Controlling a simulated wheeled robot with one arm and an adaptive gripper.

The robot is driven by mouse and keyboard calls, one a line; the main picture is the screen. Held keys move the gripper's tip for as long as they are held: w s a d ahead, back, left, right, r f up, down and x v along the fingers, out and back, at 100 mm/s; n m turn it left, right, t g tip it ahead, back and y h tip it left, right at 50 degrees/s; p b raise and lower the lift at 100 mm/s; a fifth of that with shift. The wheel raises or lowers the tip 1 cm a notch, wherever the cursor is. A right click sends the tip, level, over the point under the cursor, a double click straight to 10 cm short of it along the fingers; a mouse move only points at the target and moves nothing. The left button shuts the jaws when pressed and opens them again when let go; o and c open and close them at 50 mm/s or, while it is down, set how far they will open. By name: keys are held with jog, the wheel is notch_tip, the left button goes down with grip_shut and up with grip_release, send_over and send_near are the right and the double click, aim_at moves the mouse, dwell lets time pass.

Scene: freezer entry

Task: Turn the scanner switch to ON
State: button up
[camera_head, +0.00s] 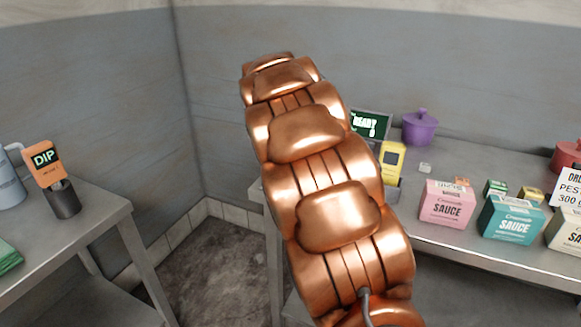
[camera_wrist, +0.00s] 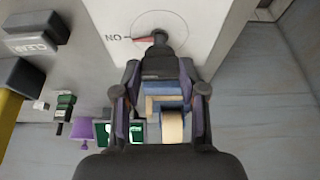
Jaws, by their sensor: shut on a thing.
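In the wrist view a white panel (camera_wrist: 105,14) fills the top middle. It carries a round dial outline with a dark switch knob (camera_wrist: 160,37) at its centre. A red pointer (camera_wrist: 143,39) on the knob points left toward the ON label (camera_wrist: 113,37), which reads upside down here. My gripper (camera_wrist: 160,62) is shut on the knob, its fingers on either side of the dark part. Blue and tan pieces show between the fingers; I cannot tell what they are. In the head view my copper arm hides the gripper and the switch.
A yellow scanner (camera_head: 392,158) and a READY screen (camera_head: 370,125) stand on the right bench, with a purple pot (camera_head: 420,127) and sauce boxes (camera_head: 447,203). A left table (camera_head: 85,228) holds an orange DIP device (camera_head: 44,161). Floor shows between them.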

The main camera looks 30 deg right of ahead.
dwell(0.4)
jog(key=o, duration=1.1)
jog(key=shift+o, duration=0.2)
jog(key=v, duration=1.2)
jog(key=shift+d, duration=0.1)
